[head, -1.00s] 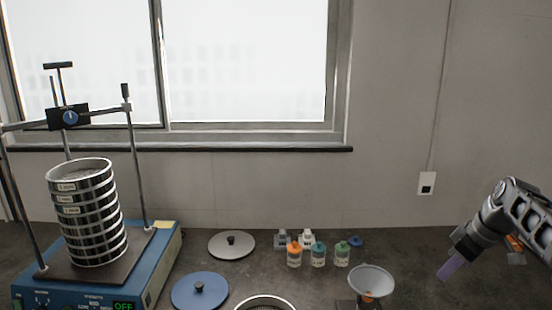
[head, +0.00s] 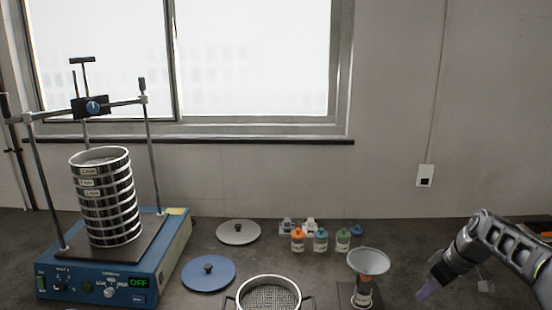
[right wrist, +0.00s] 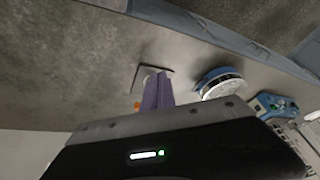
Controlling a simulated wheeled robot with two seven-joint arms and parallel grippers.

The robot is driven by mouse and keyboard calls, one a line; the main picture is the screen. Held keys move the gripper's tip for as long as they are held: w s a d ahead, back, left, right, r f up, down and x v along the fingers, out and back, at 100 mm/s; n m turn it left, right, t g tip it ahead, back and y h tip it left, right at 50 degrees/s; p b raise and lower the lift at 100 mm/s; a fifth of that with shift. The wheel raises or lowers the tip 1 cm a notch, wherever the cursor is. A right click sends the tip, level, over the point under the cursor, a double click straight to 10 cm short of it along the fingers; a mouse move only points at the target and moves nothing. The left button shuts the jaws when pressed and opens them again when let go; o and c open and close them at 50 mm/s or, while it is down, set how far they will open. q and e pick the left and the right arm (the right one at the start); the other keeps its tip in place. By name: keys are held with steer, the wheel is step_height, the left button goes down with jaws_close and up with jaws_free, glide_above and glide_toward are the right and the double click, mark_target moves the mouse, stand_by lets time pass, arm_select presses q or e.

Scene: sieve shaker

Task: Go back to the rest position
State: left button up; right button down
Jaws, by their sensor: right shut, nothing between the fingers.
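My right gripper (head: 428,290) is at the right of the head view, shut and empty, its purple fingers pointing down and left. It is above the table, to the right of the funnel stand, and apart from it. The purple fingers also show in the right wrist view (right wrist: 158,92), close together with nothing between them. My left gripper is not in view.
The blue sieve shaker (head: 165,262) with a stack of sieves (head: 108,200) stands at the left, its display reading OFF. Lids (head: 208,273), a loose sieve (head: 268,292), several small jars (head: 320,241) and a funnel (head: 368,262) occupy the middle.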

steer(key=s+a+f+m+b, duration=0.1)
steer(key=s+a+f+b, duration=0.15)
steer(key=a+f, duration=0.65)
steer(key=s+a+f+m+g+y+b, duration=0.1)
steer(key=s+a+f, duration=0.3)
steer(key=f, duration=0.8)
steer(key=s+a+f+m+b, duration=0.1)
steer(key=a+f+m, duration=0.1)
steer(key=a+f, duration=0.75)
steer(key=s+a+f+m+b, duration=0.1)
steer(key=s+a+f, duration=0.2)
steer(key=s, duration=0.4)
steer(key=s+a+f+m+g+b, duration=0.1)
steer(key=s+a+f, duration=0.3)
steer(key=s, duration=0.4)
steer(key=s+a+f+m+b, duration=0.1)
steer(key=s+a+f+b, duration=0.1)
steer(key=s+f, duration=0.4)
steer(key=shift+s+a+g+y, duration=0.3)
steer(key=shift+s+a+g, duration=0.1)
steer(key=shift+s+a, duration=0.6)
steer(key=shift+d, duration=0.1)
